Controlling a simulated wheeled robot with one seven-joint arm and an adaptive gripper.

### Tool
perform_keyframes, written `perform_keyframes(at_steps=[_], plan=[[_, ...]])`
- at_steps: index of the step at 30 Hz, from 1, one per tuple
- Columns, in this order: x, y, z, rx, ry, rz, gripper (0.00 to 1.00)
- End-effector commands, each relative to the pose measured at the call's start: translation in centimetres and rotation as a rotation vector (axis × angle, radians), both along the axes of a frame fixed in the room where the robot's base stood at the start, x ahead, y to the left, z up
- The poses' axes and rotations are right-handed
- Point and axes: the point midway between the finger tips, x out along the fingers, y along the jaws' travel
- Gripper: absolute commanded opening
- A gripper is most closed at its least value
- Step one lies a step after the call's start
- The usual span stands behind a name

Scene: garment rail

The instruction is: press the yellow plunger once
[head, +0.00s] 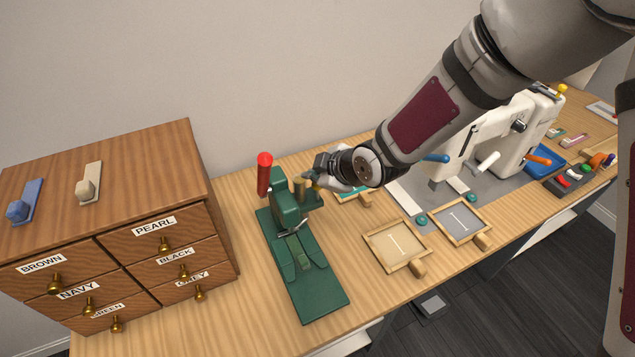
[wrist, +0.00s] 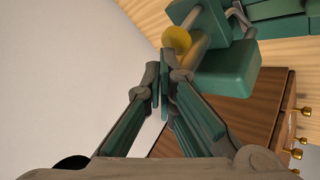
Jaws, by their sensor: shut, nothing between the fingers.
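In the head view the green press (head: 309,277), with a red handle (head: 265,174), stands on the table, and the plunger is mostly hidden by my gripper. My gripper (head: 314,177) is at the upper right of the press. In the wrist view my gripper (wrist: 164,72) is shut and empty.
A wooden drawer cabinet (head: 225,232) stands left of the press. Wooden frames (head: 370,238) lie to its right. A white sewing machine (head: 515,115) stands farther right, with another yellow knob (head: 562,90) on top. The wall is close behind.

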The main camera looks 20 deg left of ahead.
Motion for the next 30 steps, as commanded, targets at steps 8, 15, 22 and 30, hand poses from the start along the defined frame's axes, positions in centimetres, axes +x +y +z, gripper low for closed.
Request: perform_keyframes(at_steps=[8,15,22,30], plan=[[0.0,0.0,-0.4,0.000,0.001,0.001,0.00],[0.0,0.0,-0.7,-0.002,0.001,0.001,0.00],[-0.1,-0.1,-1.1,-0.004,0.004,0.000,0.00],[-0.2,-0.2,-1.7,-0.010,0.011,0.000,0.00]])
